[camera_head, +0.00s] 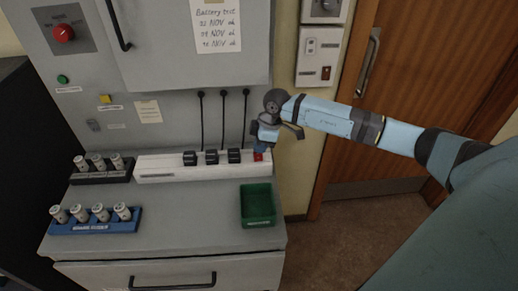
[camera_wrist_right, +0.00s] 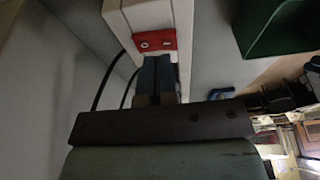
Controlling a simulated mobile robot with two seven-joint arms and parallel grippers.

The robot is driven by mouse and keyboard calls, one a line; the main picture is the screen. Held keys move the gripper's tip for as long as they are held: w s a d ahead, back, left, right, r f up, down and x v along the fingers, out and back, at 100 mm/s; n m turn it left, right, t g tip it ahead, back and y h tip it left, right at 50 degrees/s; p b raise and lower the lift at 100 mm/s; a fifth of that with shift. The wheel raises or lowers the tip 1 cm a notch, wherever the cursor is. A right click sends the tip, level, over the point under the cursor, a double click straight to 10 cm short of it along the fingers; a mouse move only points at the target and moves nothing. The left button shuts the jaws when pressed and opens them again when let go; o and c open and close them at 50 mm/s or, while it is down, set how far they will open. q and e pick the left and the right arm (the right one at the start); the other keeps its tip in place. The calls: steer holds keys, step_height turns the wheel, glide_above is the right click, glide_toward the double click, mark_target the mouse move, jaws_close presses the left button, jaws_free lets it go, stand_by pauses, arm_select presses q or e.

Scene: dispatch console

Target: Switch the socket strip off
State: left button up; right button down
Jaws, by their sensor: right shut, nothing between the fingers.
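The white socket strip (camera_head: 160,168) lies along the back of the console top, with several black plugs (camera_head: 211,157) in it. A red switch (camera_head: 258,156) is at the strip's right end. My right gripper (camera_head: 259,148) is shut and empty, just above the red switch. In the right wrist view the shut fingertips (camera_wrist_right: 158,62) are right by the edge of the red switch (camera_wrist_right: 155,40); I cannot tell whether they touch it. Which way the switch is set cannot be made out. My left gripper is not in view.
A green tray (camera_head: 258,221) stands in front of the strip's right end. A black rack (camera_head: 100,178) and a blue rack (camera_head: 95,227) hold cylinders at the left. Cables rise behind the plugs. A wooden door (camera_head: 430,70) is at the right.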

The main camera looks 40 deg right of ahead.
steer(key=b+v, duration=0.1)
steer(key=v, duration=1.1)
steer(key=shift+b, duration=0.3)
steer(key=shift+d+r, duration=0.1)
steer(key=shift+r, duration=0.05)
